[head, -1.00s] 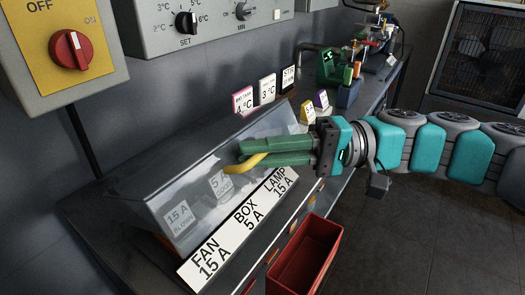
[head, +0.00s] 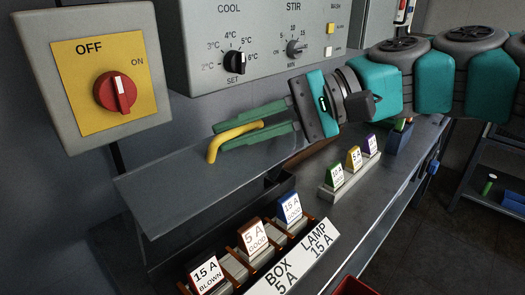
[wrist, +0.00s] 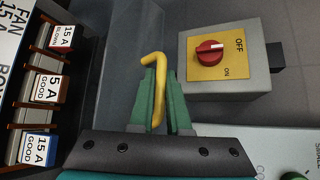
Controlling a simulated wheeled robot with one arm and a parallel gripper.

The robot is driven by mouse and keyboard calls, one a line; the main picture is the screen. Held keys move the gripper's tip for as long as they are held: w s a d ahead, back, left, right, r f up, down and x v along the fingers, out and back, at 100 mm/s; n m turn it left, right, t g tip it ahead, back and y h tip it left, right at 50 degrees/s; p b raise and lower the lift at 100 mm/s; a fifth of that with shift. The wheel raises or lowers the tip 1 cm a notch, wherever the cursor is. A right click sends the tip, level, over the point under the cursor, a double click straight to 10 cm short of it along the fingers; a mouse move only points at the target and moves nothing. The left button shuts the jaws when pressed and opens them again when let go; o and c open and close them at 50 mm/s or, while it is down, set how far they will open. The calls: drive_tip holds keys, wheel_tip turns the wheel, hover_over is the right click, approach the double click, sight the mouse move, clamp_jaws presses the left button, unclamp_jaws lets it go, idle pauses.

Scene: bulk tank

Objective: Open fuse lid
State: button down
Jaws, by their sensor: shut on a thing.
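The fuse lid (head: 165,195) is a grey, see-through panel, raised and tilted up behind the fuse box. Its yellow bent handle (head: 222,143) is between the green fingers of my gripper (head: 235,134), which is shut on it. The handle also shows in the wrist view (wrist: 157,92), with its bent end sticking out past the fingertips. In the open box below stand a 15 A fuse marked blown (head: 205,273), a 5 A good fuse (head: 253,235) and a 15 A good fuse (head: 290,208).
A switch box with a red knob (head: 118,92), set to OFF, is on the wall at left. A control panel (head: 265,40) is above my gripper. A rack of spare fuses (head: 350,175) stands on the bench at right. A red bin (head: 354,286) is partly cut off below.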

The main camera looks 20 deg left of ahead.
drive_tip(key=shift+h, duration=0.3)
drive_tip(key=w+a, duration=0.1)
drive_tip(key=a, duration=0.1)
drive_tip(key=w+a, duration=0.1)
drive_tip(key=a, duration=0.1)
drive_tip(key=a+r, duration=0.1)
drive_tip(key=a, duration=0.1)
drive_tip(key=shift+w+a, duration=0.2)
drive_tip(key=shift+w, duration=0.2)
drive_tip(key=shift+w+a+f+m+h, duration=0.1)
drive_tip(key=shift+w+a+m+h, duration=0.15)
drive_tip(key=shift+a, duration=0.3)
drive_tip(key=shift+w+a+m+h, duration=0.15)
drive_tip(key=shift+a+m, duration=0.1)
drive_tip(key=shift+a, duration=0.25)
drive_tip(key=c, duration=0.9)
unclamp_jaws()
drive_tip(key=shift+d, duration=0.1)
drive_tip(key=shift+v, duration=3.9)
